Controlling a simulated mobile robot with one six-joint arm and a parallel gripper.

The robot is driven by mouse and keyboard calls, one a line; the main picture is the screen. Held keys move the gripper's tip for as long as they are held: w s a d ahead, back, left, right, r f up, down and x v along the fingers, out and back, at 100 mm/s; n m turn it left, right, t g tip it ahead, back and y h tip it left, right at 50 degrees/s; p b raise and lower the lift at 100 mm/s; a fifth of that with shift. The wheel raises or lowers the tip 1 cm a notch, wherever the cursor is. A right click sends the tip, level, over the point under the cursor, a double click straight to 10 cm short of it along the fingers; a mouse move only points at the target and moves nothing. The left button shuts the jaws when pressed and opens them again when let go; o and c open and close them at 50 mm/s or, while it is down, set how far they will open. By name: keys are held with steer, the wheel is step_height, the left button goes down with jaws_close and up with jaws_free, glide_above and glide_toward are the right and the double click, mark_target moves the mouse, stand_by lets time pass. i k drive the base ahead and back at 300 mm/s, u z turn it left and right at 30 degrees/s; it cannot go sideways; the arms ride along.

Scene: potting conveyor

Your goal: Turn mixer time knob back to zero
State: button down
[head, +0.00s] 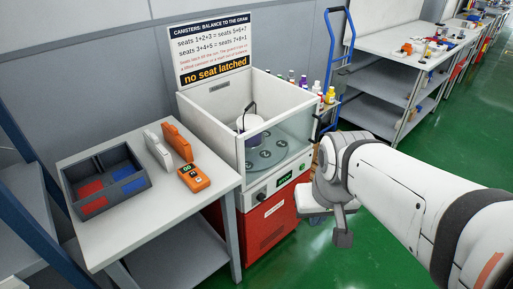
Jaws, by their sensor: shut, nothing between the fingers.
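The mixer (228,132) is a white box with an open top and a clear front pane, standing on a red cabinet. Its front panel carries a small round knob (262,196) at the left and a dark display with green characters (286,180) at its right. The knob's pointer and the display's digits are too small to read. My gripper (342,237) hangs to the right of the mixer and lower than the panel, apart from the knob. It is shut and holds nothing.
A table (205,215) to the left holds a divided tray (140,200) with red and blue parts, orange and white upright pieces, and an orange meter (194,178). A sign (214,50) reads "no seat latched". A blue hand truck (337,60) and bottles stand behind.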

mark_target(261, 197)
steer(key=u, duration=0.05)
steer(key=i, duration=0.6)
steer(key=z, duration=0.95)
steer(key=k, duration=1.65)
steer(key=u, duration=0.8)
steer(key=i, duration=0.95)
steer(key=u, duration=0.05)
